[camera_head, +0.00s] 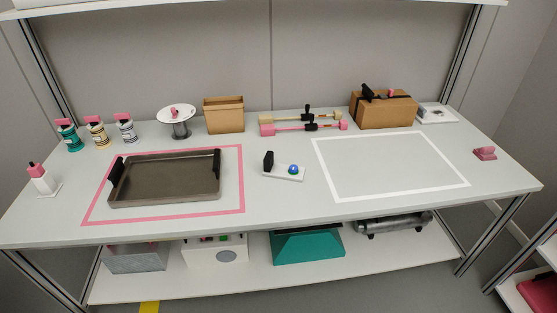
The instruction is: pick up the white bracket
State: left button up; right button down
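A small white flat piece (281,174) lies near the middle of the table, between the pink and white outlines. A black upright block (268,160) stands at its left end and a blue and green knob (293,169) sits on it. It may be the white bracket, but I cannot tell for sure. Another white piece with a pink top (44,182) stands at the far left edge. A white flat item (437,113) with a dark part lies at the back right. Neither of my grippers is in view.
A grey tray with black handles (165,180) sits inside the pink outline (164,219). The white outlined area (390,165) is empty. Bottles (97,131), a spool (180,126), an open brown box (224,116), pink-ended bars (303,127) and a strapped box (383,110) line the back.

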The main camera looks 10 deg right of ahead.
aim_at(270, 169)
jog(key=l+z, duration=0.1)
jog(key=l, duration=0.25)
jog(key=i+l+z, duration=0.1)
jog(key=l, duration=0.25)
jog(key=i+l+z, duration=0.15)
jog(key=l, duration=0.2)
jog(key=i+l+z, duration=0.1)
jog(key=l, duration=0.25)
